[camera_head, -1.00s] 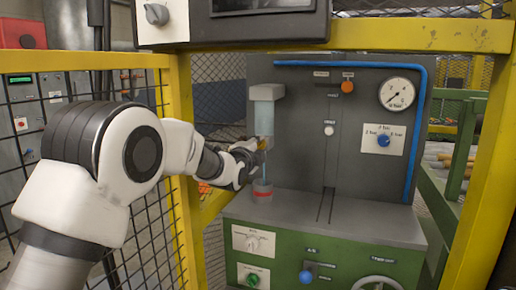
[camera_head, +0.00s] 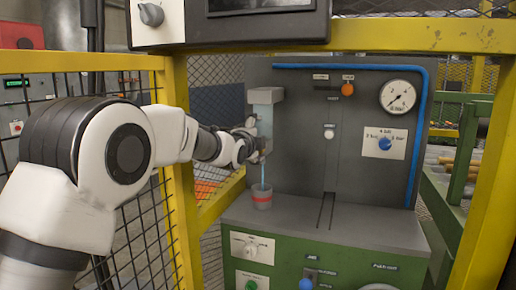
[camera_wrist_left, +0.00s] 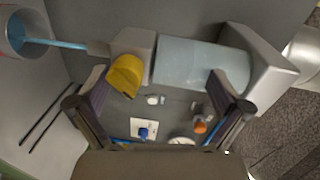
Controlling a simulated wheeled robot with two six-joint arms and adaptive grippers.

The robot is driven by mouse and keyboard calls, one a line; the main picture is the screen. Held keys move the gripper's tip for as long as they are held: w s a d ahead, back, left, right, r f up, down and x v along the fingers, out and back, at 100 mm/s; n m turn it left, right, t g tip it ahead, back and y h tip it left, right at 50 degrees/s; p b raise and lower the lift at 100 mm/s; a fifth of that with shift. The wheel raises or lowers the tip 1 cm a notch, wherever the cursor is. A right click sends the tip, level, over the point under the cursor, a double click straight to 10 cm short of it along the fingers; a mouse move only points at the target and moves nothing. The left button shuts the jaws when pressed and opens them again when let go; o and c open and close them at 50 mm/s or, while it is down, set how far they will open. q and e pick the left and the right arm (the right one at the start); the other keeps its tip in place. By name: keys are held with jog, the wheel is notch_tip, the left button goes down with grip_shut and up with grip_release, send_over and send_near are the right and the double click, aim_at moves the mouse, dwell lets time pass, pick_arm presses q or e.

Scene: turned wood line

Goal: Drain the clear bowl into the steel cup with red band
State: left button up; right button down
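The clear bowl (camera_head: 265,121) hangs under a grey head at the left of the dark panel. It lies sideways in the left wrist view (camera_wrist_left: 200,64), pale blue inside; its liquid level is unclear. A yellow drain knob (camera_wrist_left: 125,76) sits at its outlet block. A blue stream runs from the outlet into the steel cup with red band (camera_head: 262,197), upright on the green bench; its mouth shows in the wrist view (camera_wrist_left: 14,36). My left gripper (camera_wrist_left: 158,86) is open and empty, fingers spread, one near the knob, the other near the bowl. My right gripper is out of view.
A yellow frame post (camera_head: 181,150) and mesh stand left of the bench (camera_head: 330,222). The panel carries a gauge (camera_head: 398,95), a blue knob (camera_head: 384,143), an orange knob (camera_head: 347,89) and a blue pipe (camera_head: 420,130).

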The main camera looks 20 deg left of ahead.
aim_at(259, 113)
pick_arm(q)
jog(key=shift+t, duration=0.6)
notch_tip(259, 113, up, 7)
jog(key=shift+a+f, duration=0.1)
jog(key=shift+f, duration=0.1)
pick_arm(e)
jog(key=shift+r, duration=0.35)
pick_arm(q)
jog(key=shift+g, duration=0.5)
jog(key=f, duration=0.5)
jog(key=shift+s, duration=0.2)
jog(key=shift+c, duration=0.2)
jog(key=shift+s+r, duration=0.1)
jog(key=shift+s, duration=0.2)
jog(key=shift+c, duration=0.6)
jog(key=shift+s+f+b, duration=0.35)
jog(key=shift+f+b, duration=0.05)
jog(key=shift+b, duration=0.45)
jog(key=shift+c, duration=0.7)
jog(key=s+b, duration=0.5)
jog(key=s, duration=0.4)
jog(key=shift+d+r, duration=0.2)
jog(key=shift+r, duration=0.1)
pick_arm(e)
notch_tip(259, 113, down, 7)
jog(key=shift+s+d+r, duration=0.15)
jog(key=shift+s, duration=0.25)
